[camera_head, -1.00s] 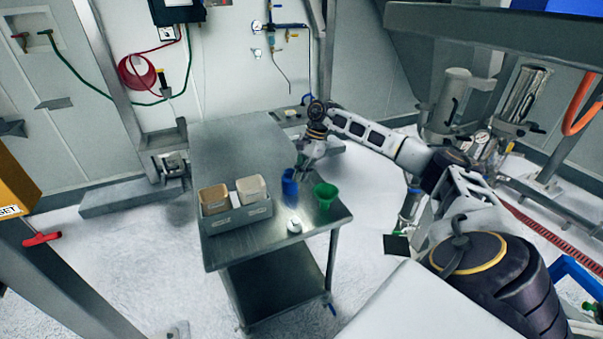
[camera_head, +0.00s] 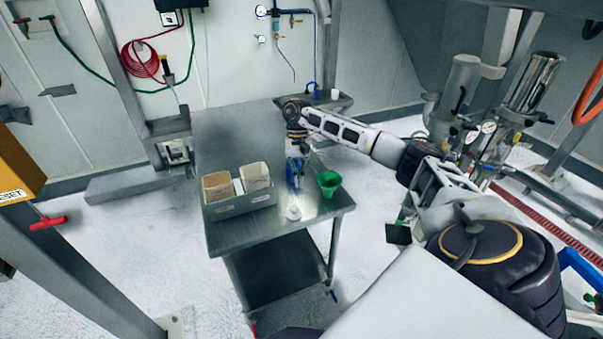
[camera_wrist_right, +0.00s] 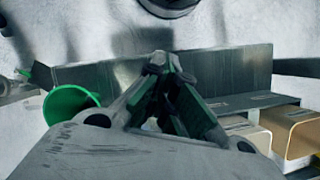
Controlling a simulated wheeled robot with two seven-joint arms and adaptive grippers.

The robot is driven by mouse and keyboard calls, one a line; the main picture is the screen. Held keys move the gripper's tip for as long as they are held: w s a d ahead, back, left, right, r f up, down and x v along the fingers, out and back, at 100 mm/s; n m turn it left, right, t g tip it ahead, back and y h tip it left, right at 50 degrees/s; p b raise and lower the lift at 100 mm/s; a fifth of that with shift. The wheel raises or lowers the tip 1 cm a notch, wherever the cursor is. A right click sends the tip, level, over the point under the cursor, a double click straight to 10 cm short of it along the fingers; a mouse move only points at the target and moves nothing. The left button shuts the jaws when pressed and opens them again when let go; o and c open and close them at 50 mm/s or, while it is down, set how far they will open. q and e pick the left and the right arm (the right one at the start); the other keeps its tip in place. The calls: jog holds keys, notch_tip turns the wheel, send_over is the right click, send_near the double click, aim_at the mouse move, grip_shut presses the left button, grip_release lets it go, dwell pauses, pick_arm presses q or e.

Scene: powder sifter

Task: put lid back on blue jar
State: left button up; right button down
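The blue jar (camera_head: 290,184) stands on the steel table (camera_head: 255,235), partly hidden by my right gripper (camera_head: 297,176). A small white piece that looks like the lid (camera_head: 293,212) lies on the table in front of the jar, nearer the front edge. My right gripper points down close to the jar; I cannot tell whether it touches. In the right wrist view its fingers (camera_wrist_right: 160,72) run together at the tips and look shut, with nothing clearly held. Neither jar nor lid can be made out there. My left gripper is out of view.
A grey tray (camera_head: 240,206) with tan and white containers sits to the left. The back of the table is clear.

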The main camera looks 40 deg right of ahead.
jog(key=s+a+f+n+h+b, duration=0.1)
jog(key=a+f+n+b, duration=0.3)
jog(key=a+f, duration=0.5)
jog(key=s+a+f+n+h+b, duration=0.1)
jog(key=s+a+f+n+b, duration=0.3)
jog(key=a+f, duration=0.5)
jog(key=a+b, duration=0.1)
jog(key=a, duration=0.3)
jog(key=shift+a+g+h, duration=0.3)
jog(key=shift+g+h, duration=0.1)
